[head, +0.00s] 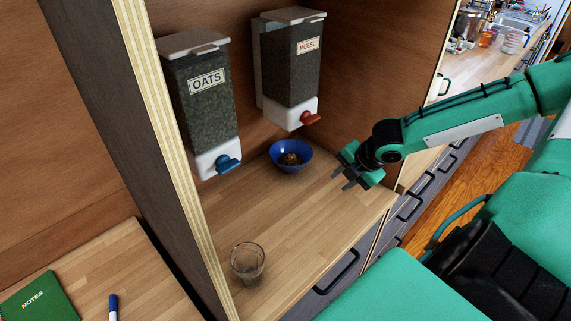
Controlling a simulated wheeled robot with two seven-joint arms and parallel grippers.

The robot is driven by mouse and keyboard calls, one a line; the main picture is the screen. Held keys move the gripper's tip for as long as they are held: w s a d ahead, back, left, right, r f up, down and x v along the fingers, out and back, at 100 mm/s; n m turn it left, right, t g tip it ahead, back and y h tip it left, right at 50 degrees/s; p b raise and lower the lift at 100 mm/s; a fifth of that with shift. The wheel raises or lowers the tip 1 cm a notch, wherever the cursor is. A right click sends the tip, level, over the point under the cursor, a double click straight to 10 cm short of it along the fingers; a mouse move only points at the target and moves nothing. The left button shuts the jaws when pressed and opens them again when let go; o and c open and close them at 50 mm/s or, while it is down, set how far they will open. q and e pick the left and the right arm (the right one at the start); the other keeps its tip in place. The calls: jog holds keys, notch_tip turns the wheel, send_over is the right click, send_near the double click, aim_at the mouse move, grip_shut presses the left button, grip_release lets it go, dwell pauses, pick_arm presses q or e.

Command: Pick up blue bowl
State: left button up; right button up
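The blue bowl (280,149) stands upright on the wooden shelf, below and a little in front of the muesli dispenser. Brown food lies in it. My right gripper (341,179) reaches in from the right and is to the right of the bowl, nearer the shelf's front edge. Its two dark fingers point left toward the bowl and are apart, with nothing seen between them. A gap separates the fingers from the bowl's rim. My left gripper is not in view.
The oats dispenser (205,110) and muesli dispenser (291,72) hang on the back wall. A clear glass (247,262) stands on the shelf toward the front left. The alcove's left side panel (165,150) is a wall. The middle of the shelf is clear.

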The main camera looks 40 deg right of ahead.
aim_at(303, 166)
jog(key=shift+w+a, duration=0.1)
jog(key=shift+w, duration=0.25)
jog(key=shift+w+a, duration=0.1)
jog(key=shift+w, duration=0.25)
jog(key=w, duration=0.3)
jog(key=shift+w+a+p, duration=0.2)
jog(key=shift+w+p, duration=0.05)
jog(key=shift+p, duration=0.15)
jog(key=shift+w+a+p, duration=0.2)
jog(key=shift+w+p, duration=0.15)
jog(key=shift+w, duration=1.25)
jog(key=shift+w+a+p, duration=0.2)
jog(key=shift+w+p, duration=0.15)
jog(key=shift+w, duration=1.25)
jog(key=shift+w+f, duration=0.1)
jog(key=shift+w, duration=0.15)
jog(key=shift+p+x, duration=0.4)
jog(key=shift+x, duration=1.95)
jog(key=shift+c, duration=0.4)
grip_shut()
